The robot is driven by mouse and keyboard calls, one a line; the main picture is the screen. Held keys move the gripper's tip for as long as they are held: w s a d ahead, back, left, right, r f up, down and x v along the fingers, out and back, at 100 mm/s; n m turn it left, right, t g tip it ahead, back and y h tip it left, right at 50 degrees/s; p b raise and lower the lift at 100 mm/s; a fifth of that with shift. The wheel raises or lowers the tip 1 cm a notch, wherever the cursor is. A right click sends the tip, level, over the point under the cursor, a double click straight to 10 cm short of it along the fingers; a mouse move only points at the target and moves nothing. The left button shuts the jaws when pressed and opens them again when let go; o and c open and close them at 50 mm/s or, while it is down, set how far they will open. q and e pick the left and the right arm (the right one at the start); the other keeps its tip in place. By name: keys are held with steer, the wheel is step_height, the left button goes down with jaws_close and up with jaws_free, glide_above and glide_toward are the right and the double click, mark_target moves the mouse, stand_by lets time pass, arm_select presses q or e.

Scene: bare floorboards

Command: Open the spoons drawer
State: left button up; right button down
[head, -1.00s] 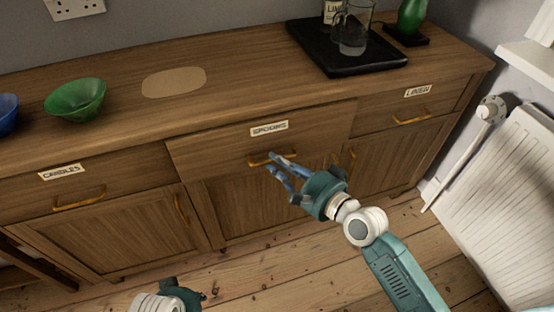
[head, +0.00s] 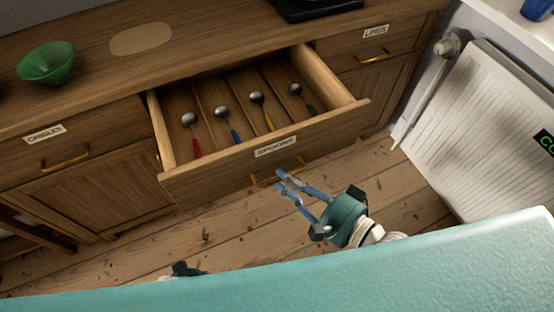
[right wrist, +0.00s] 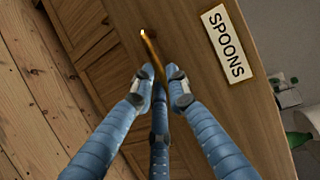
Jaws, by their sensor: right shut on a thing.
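The spoons drawer (head: 215,172) stands well out from the sideboard, its inside open to view. Several spoons lie in its separate compartments, with red (head: 195,147), blue (head: 234,134), yellow (head: 268,121) and green (head: 310,107) handles. My right gripper (head: 279,179) is shut on the drawer's brass handle (head: 260,182). In the right wrist view, the blue fingers (right wrist: 164,82) close around the handle (right wrist: 150,45), beside the SPOONS label (right wrist: 227,45). Only a dark bit of my left gripper (head: 185,270) shows at the bottom; its fingers are hidden.
The candles drawer (head: 20,155) on the left and the linen drawer (head: 345,50) on the right are shut. A green bowl (head: 47,64) and a black tray (head: 310,8) are on top. A white radiator (head: 480,120) stands at the right. Floorboards (head: 225,222) in front are bare.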

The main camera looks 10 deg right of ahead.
steer(key=shift+s+d, duration=0.2)
steer(key=shift+s, duration=0.6)
steer(key=shift+s+d, duration=0.2)
steer(key=shift+s, duration=0.55)
steer(key=c, duration=1.7)
jaws_free()
steer(key=v, duration=1.2)
